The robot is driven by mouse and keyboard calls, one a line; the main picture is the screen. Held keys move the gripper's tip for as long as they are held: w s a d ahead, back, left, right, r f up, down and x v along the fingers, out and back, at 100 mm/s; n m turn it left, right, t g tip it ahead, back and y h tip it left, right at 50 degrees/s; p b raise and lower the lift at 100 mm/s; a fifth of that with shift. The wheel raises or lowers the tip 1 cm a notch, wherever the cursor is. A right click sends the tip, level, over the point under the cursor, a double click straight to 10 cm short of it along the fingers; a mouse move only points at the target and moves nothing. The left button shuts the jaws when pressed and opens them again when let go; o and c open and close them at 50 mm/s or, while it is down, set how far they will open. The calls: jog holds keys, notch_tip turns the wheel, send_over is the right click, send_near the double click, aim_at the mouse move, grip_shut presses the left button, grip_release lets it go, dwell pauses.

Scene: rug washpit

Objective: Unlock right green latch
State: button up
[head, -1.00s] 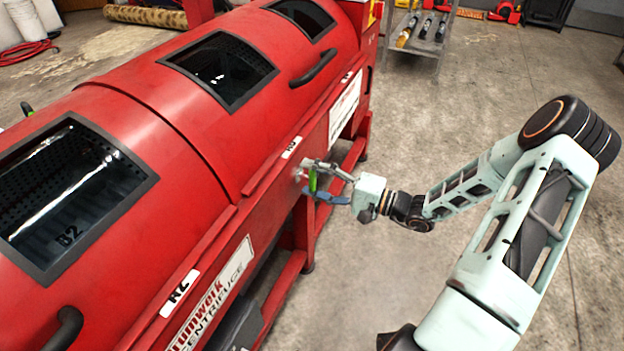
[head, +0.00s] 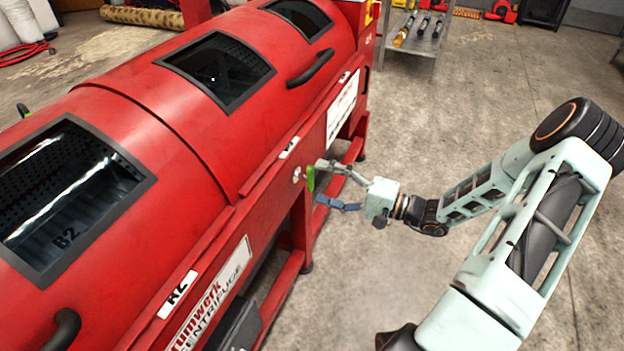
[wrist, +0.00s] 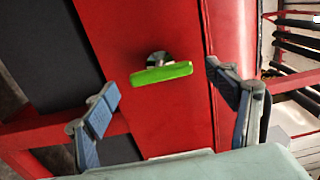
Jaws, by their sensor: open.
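The green latch (head: 310,179) is on the front face of the red centrifuge (head: 230,130), below the lid seam. In the head view its handle stands roughly upright. In the wrist view the green handle (wrist: 162,74) lies across the picture on a round metal pivot, ahead of my gripper. My gripper (head: 318,183) is open, its two blue-padded fingers spread wide. In the wrist view the fingers (wrist: 160,88) stand on either side of the latch, with clear gaps to it. Nothing is held.
A black lid handle (head: 311,69) is on the lid above. A red leg frame (head: 300,230) stands below the latch. A metal cart (head: 418,35) is at the back; the concrete floor to the right is clear.

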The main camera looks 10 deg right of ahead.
jog(key=v, duration=0.8)
jog(key=shift+d, duration=0.15)
